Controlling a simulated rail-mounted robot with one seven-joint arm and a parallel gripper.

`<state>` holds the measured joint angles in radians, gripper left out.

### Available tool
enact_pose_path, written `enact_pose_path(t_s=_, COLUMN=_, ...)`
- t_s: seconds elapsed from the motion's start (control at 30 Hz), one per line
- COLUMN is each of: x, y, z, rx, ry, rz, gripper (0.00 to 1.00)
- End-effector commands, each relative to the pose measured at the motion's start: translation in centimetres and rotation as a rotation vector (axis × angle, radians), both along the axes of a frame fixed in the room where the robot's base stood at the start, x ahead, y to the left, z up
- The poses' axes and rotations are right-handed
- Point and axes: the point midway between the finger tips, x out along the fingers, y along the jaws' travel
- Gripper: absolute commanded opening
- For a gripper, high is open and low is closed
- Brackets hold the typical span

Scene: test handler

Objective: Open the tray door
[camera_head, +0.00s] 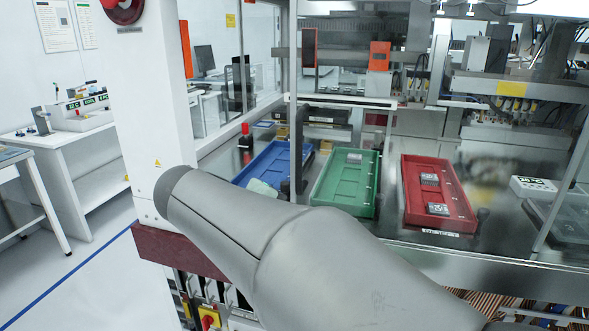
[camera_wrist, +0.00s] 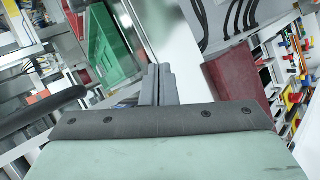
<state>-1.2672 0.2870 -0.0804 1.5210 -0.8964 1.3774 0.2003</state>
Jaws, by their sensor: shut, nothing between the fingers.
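The trays sit inside the machine bay: a blue tray (camera_head: 268,168), a green tray (camera_head: 345,199) and a red tray (camera_head: 411,195). A metal frame with a thin upright post (camera_head: 295,140) stands in front of them and seems to belong to the tray door. I cannot tell whether the door is open or shut. My gripper (camera_wrist: 157,84) is shut and empty in the wrist view, with its fingers apart from the green tray (camera_wrist: 110,50), which shows beyond them. The gripper does not show in the head view, where my grey arm crosses the foreground and hides part of the bay's front.
A white machine column (camera_head: 148,90) stands left of the bay, with a dark red ledge (camera_head: 180,255) at its foot. Control switches (camera_head: 208,317) sit below. A white table (camera_head: 75,140) stands at the left, with open floor before it.

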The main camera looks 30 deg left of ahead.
Motion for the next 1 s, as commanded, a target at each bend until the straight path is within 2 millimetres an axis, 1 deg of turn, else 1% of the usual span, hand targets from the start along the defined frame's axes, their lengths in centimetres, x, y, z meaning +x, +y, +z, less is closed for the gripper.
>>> enact_pose_path(t_s=0.03, x=-1.1, y=1.9, z=1.5, rx=-0.053, ry=-0.076, rz=0.029, gripper=0.0)
enact_pose_path(t_s=0.07, x=-1.7, y=2.7, z=2.6, rx=-0.088, ry=-0.127, rz=0.038, gripper=0.0)
enact_pose_path(t_s=0.1, x=-2.8, y=4.0, z=4.3, rx=-0.133, ry=-0.199, rz=0.046, gripper=0.0)
enact_pose_path(t_s=0.13, x=-3.7, y=4.7, z=5.7, rx=-0.16, ry=-0.255, rz=0.048, gripper=0.0)
enact_pose_path(t_s=0.17, x=-4.8, y=5.5, z=6.9, rx=-0.186, ry=-0.308, rz=0.048, gripper=0.0)
enact_pose_path(t_s=0.2, x=-6.3, y=6.3, z=8.5, rx=-0.212, ry=-0.377, rz=0.043, gripper=0.0)
enact_pose_path(t_s=0.3, x=-9.9, y=7.7, z=11.9, rx=-0.251, ry=-0.514, rz=0.018, gripper=0.0)
enact_pose_path(t_s=0.33, x=-10.8, y=7.9, z=12.6, rx=-0.259, ry=-0.543, rz=0.011, gripper=0.0)
enact_pose_path(t_s=0.4, x=-12.3, y=8.1, z=13.9, rx=-0.265, ry=-0.592, rz=-0.005, gripper=0.0)
enact_pose_path(t_s=0.47, x=-12.8, y=8.1, z=14.4, rx=-0.27, ry=-0.612, rz=-0.014, gripper=0.0)
enact_pose_path(t_s=0.57, x=-12.3, y=7.8, z=14.7, rx=-0.272, ry=-0.621, rz=-0.02, gripper=0.0)
enact_pose_path(t_s=0.67, x=-10.9, y=7.3, z=14.7, rx=-0.273, ry=-0.62, rz=-0.02, gripper=0.0)
enact_pose_path(t_s=1.0, x=-4.2, y=4.7, z=14.8, rx=-0.273, ry=-0.616, rz=-0.018, gripper=0.0)
